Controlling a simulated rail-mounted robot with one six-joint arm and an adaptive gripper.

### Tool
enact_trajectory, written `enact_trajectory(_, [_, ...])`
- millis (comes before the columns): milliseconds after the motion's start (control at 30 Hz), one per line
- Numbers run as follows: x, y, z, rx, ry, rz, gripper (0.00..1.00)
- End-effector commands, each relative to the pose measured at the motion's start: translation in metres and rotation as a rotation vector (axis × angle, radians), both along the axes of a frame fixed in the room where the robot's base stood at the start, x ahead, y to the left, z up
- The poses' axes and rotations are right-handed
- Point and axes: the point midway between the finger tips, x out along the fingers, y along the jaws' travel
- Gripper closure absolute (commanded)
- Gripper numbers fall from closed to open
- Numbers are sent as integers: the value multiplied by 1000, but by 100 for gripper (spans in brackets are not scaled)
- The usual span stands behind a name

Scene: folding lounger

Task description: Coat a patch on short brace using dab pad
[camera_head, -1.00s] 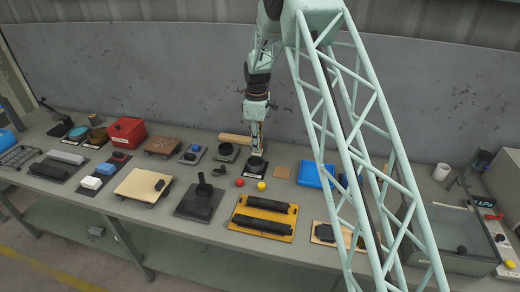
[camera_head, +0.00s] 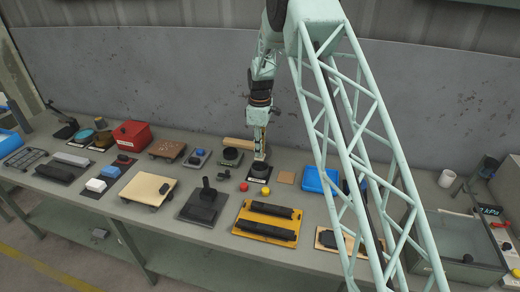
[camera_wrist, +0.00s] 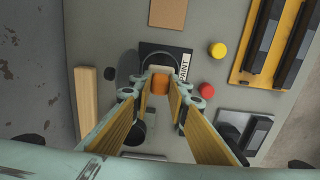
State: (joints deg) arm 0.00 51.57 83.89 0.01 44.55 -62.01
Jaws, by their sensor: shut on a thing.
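My gripper (camera_head: 260,156) points down over a small black pad with a round black dish (camera_head: 256,173) and a white label. In the wrist view, my gripper (camera_wrist: 160,82) is shut on a small orange piece (camera_wrist: 160,86), which seems to be the dab pad. It is over the dark round dish (camera_wrist: 170,66). Its lower end is hidden, so I cannot tell whether it touches the dish. Two black bars (camera_head: 267,221) lie on a yellow board (camera_head: 240,228). I cannot tell whether one of them is the short brace.
A wooden bar (camera_head: 238,144) lies behind the dish. A black stand (camera_head: 204,206) is front left, a blue tray (camera_head: 316,180) right, a red box (camera_head: 131,134) far left.

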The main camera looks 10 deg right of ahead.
Motion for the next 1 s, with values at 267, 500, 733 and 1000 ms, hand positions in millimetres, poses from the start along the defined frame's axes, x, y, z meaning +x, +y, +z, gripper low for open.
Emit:
enact_trajectory(267, [-1, 0, -21, 0, 2, 0, 93])
enact_trajectory(500, [0, 0, -36, 0, 0, 0, 93])
enact_trajectory(733, [0, 0, -46, 0, 0, 0, 93])
enact_trajectory(1000, [0, 0, -49, 0, 0, 0, 93])
